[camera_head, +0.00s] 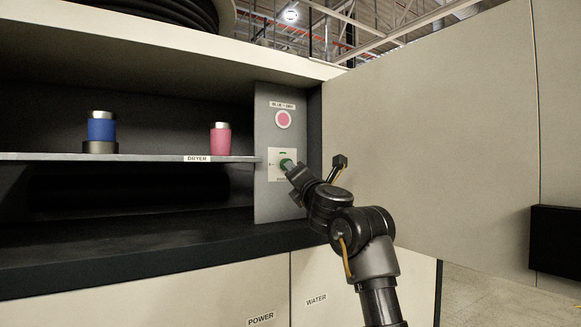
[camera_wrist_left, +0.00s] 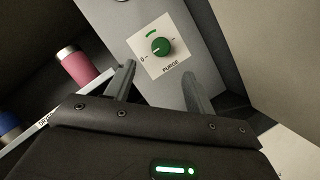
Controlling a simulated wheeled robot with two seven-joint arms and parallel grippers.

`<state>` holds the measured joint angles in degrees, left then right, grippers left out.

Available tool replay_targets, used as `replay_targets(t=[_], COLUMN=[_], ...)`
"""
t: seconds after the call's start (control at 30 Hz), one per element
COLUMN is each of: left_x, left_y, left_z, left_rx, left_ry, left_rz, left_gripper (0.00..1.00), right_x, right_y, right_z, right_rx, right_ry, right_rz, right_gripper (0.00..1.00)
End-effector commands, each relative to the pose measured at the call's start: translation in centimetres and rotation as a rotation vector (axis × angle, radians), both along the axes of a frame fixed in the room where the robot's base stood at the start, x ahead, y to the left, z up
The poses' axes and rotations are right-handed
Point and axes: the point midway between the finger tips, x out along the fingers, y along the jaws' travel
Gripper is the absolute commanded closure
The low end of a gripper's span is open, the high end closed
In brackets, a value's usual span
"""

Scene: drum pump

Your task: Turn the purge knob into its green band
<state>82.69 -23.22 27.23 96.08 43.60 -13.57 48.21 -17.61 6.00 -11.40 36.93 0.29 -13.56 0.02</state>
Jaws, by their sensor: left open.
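The purge knob (camera_wrist_left: 161,46) is a round green knob on a white plate (camera_wrist_left: 177,58) marked "PURGE", with a 0 at its left. A short green band (camera_wrist_left: 152,32) is printed above the knob. I cannot make out clearly where the knob points. My left gripper (camera_wrist_left: 158,72) is open, its fingers apart and pointing at the plate, with nothing between them. The knob lies just beyond the fingertips. In the head view the gripper (camera_head: 294,171) partly covers the plate (camera_head: 273,172) and the knob. My right gripper is in neither view.
A pink lamp (camera_head: 283,119) sits above the plate under a "BLUE = DRY" label. On the dryer shelf (camera_head: 150,157) stand a blue canister (camera_head: 101,130) and a pink canister (camera_head: 220,140). A large pale panel (camera_head: 430,130) stands close to the right of the arm.

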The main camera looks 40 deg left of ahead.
Motion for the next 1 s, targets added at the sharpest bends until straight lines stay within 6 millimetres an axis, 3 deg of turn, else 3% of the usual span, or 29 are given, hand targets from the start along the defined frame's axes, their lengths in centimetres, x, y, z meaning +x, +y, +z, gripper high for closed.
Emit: replay_targets(t=[0.2,0.5,1.0], left_x=[2.0,4.5,5.3], left_y=[3.1,7.1,8.2], left_z=[1.4,2.6,2.7], left_rx=[0.001,0.001,0.0], left_ry=[0.003,0.002,0.0], left_rz=[0.003,0.004,0.003], left_gripper=[0.46,0.46,0.48], right_x=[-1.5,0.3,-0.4], right_y=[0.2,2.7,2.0], right_z=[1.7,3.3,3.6], right_rx=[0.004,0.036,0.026], right_ry=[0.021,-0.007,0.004], right_rz=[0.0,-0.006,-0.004], right_gripper=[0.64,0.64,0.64])
